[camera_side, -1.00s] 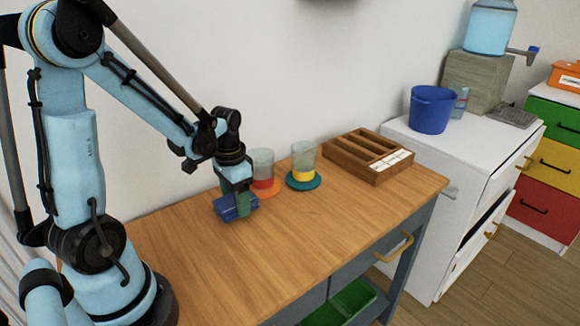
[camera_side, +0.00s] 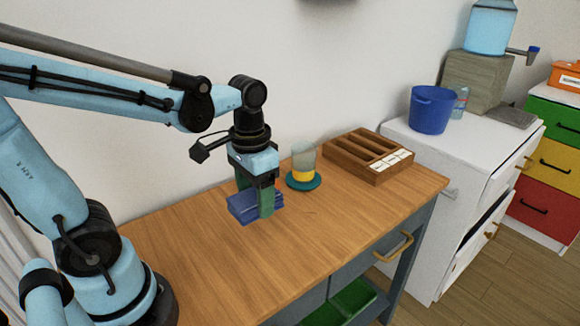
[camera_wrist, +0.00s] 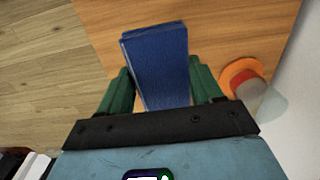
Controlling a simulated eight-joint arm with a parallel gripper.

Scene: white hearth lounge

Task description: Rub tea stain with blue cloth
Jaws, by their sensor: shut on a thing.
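The blue cloth (camera_side: 240,208) is a folded, flat pad. My gripper (camera_side: 256,194) is shut on it, with a green finger on each side. In the wrist view the blue cloth (camera_wrist: 160,62) sits between the two fingers of my gripper (camera_wrist: 162,90) and sticks out past them. It is low over the wooden tabletop (camera_side: 215,262); I cannot tell whether it touches the wood. I cannot make out a tea stain; the cloth and gripper hide part of the tabletop.
A glass with yellow liquid (camera_side: 303,162) stands on a teal coaster (camera_side: 304,184) just right of my gripper. An orange coaster (camera_wrist: 236,69) with a glass is close by in the wrist view. A wooden compartment box (camera_side: 368,160) stands behind. The front tabletop is clear.

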